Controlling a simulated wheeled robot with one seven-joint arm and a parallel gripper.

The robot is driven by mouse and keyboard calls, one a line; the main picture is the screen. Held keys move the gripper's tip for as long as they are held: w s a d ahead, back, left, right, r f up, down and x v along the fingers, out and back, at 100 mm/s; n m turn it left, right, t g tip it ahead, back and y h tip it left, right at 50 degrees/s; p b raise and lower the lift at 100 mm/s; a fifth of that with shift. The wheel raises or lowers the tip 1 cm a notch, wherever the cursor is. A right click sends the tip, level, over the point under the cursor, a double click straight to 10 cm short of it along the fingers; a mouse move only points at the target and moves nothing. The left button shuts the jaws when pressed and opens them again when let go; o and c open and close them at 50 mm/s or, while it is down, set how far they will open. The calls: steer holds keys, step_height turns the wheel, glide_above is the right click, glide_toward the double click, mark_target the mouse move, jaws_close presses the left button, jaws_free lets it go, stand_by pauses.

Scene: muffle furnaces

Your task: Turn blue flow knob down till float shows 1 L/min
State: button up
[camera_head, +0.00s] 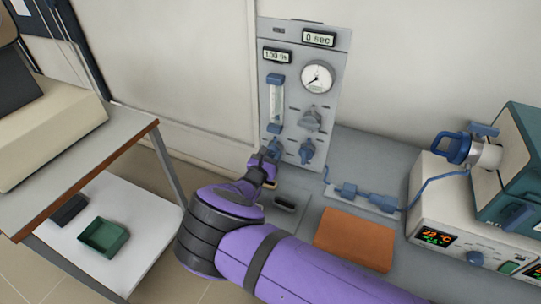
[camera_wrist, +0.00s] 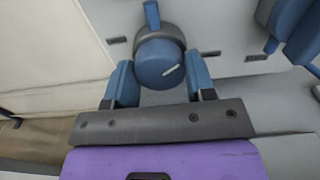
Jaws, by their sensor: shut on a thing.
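A grey panel (camera_head: 297,45) stands against the wall with a clear flow tube (camera_head: 276,101) between blue end fittings. The float inside is too small to read. The blue flow knob (camera_head: 275,146) is below the tube, mostly behind my gripper (camera_head: 268,158) in the head view. In the wrist view the round knob (camera_wrist: 158,62) has a white line tilted up to the right. My gripper (camera_wrist: 161,80) has its two blue fingers on either side of the knob and is shut on it.
On the panel are a round gauge (camera_head: 317,77), a "0 sec" display (camera_head: 319,39), a smaller display (camera_head: 277,56), a grey knob (camera_head: 311,119) and another blue knob (camera_head: 307,151). An orange mat (camera_head: 354,238) lies on the bench; a furnace unit (camera_head: 515,165) is at right.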

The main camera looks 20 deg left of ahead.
stand_by(0.3)
steer(key=o, duration=0.9)
steer(key=shift+o, duration=0.2)
steer(key=s, duration=1)
steer(key=shift+s+a, duration=0.4)
